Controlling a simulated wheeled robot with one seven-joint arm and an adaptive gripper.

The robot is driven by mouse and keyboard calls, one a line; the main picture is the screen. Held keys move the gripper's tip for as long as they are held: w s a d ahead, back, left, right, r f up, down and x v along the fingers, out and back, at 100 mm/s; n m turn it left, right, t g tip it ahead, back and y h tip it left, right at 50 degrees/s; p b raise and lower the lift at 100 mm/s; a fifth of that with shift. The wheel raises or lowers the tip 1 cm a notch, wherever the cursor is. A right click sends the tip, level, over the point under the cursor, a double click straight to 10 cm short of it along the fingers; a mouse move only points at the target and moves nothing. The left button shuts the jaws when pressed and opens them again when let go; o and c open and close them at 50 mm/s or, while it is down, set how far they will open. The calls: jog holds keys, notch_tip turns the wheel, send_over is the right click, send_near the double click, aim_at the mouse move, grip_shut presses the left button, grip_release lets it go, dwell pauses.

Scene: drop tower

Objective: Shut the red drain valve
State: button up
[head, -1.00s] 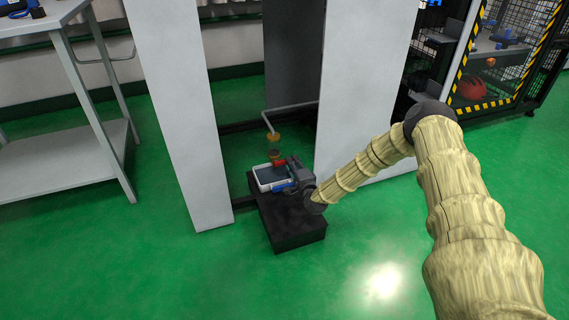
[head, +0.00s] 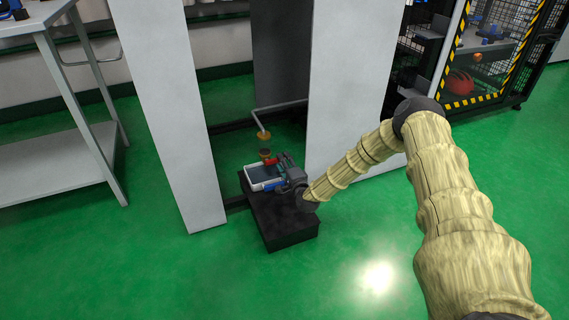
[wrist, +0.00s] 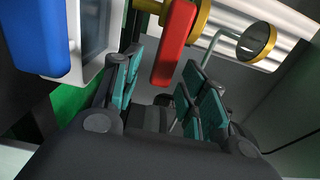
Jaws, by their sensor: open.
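The red drain valve handle (head: 271,160) sits low on a brass-coloured fitting under a bent grey pipe, between the tower's pale panels. In the wrist view, the red handle (wrist: 175,45) is a flat bar, tilted near upright beside the yellow brass body (wrist: 200,14). My gripper (head: 281,166) is at the handle from the right. In the wrist view, my gripper (wrist: 162,86) is open, with teal-padded fingers on either side of the handle's lower end. I cannot tell whether a finger touches it.
A white-rimmed tray (head: 249,185) with a blue part lies close left of my gripper on a black plinth (head: 290,237). Pale upright panels stand left (head: 175,130) and right (head: 345,90). Green floor in front is clear.

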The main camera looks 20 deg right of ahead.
jog(key=s, duration=1.2)
jog(key=shift+a, duration=0.25)
